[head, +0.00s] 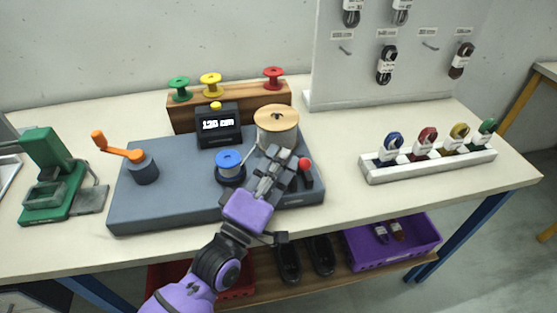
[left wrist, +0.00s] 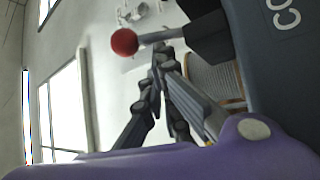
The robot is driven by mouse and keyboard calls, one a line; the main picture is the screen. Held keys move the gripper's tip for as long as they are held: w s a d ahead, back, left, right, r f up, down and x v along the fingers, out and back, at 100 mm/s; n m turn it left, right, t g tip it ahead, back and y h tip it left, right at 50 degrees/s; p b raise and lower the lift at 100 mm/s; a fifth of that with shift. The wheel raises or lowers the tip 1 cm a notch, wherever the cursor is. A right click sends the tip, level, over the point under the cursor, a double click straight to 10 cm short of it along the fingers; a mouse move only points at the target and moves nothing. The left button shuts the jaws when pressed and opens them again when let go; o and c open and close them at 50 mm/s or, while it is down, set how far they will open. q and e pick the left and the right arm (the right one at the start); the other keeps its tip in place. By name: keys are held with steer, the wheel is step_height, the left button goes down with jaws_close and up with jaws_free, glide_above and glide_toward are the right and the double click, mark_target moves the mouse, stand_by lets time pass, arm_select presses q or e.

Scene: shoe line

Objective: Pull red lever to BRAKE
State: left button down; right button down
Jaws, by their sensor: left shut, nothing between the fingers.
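The red lever (head: 305,163) is a red ball knob on a short dark stem at the right end of the grey machine base (head: 175,203). In the left wrist view the red knob (left wrist: 124,42) and its stem show just beyond my fingertips. My left gripper (head: 282,158) is shut and empty, just left of the lever in the head view. I cannot tell whether it touches the stem. No BRAKE lettering can be read; part of some lettering shows at the right edge of the left wrist view. My right gripper is not in view.
An orange crank (head: 120,150) is at the left. A white rack (head: 430,164) with several lace bundles stands right. Table between base and rack is clear.

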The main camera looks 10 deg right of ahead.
arm_select(q)
steer(key=shift+s, duration=0.35)
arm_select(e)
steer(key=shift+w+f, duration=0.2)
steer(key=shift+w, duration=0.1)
arm_select(q)
steer(key=shift+f, duration=0.1)
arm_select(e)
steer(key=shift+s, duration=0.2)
